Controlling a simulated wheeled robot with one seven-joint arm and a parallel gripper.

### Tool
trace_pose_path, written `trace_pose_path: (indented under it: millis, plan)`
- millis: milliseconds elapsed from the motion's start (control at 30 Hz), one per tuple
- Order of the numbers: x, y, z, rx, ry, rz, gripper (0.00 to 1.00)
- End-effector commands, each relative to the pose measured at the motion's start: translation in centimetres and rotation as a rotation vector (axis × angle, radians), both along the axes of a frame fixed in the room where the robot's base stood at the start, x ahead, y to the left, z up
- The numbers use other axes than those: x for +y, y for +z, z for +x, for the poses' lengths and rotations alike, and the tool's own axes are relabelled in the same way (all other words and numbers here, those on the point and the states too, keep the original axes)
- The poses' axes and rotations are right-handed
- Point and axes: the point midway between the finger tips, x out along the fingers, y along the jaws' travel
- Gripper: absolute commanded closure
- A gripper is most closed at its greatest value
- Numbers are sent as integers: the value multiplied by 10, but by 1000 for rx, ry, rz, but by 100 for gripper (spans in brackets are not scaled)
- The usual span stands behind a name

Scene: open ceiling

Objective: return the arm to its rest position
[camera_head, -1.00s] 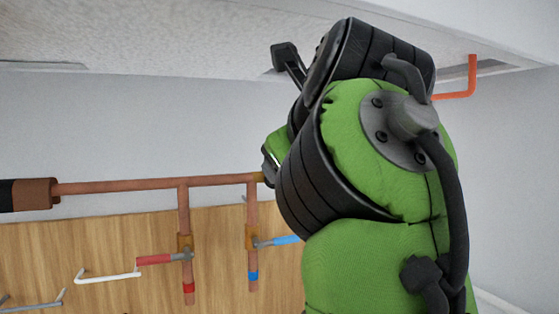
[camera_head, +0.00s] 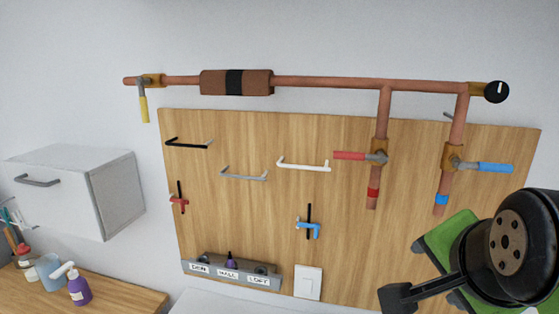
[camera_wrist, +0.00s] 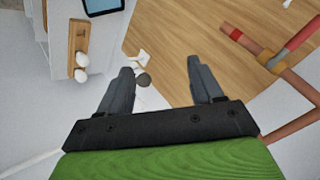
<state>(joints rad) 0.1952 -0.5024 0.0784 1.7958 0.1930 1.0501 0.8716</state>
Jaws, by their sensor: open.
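My arm, green and black, fills the lower right of the head view. A black end part of it juts left in front of the board's lower right corner; the fingers cannot be told apart there. In the wrist view my gripper (camera_wrist: 162,88) shows two dark grey fingers set wide apart with nothing between them. It is open and empty. The wooden board (camera_head: 262,215) on the wall lies beyond the fingers, and a copper pipe with a red-handled valve (camera_wrist: 303,37) shows at the right of the wrist view.
A copper pipe (camera_head: 330,83) runs above the board, with yellow (camera_head: 144,108), red (camera_head: 350,155) and blue (camera_head: 495,167) valve handles. A white cabinet (camera_head: 70,185) is at left, above a wooden counter (camera_head: 120,297) holding a purple bottle (camera_head: 79,291).

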Motion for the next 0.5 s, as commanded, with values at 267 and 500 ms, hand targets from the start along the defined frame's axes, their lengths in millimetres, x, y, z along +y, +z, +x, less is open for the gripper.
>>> trace_pose_path:
  millis: [267,500]
  plan:
    - [48,-192,-75,336,849,-439,35]
    - [56,-219,-91,371,1011,-505,35]
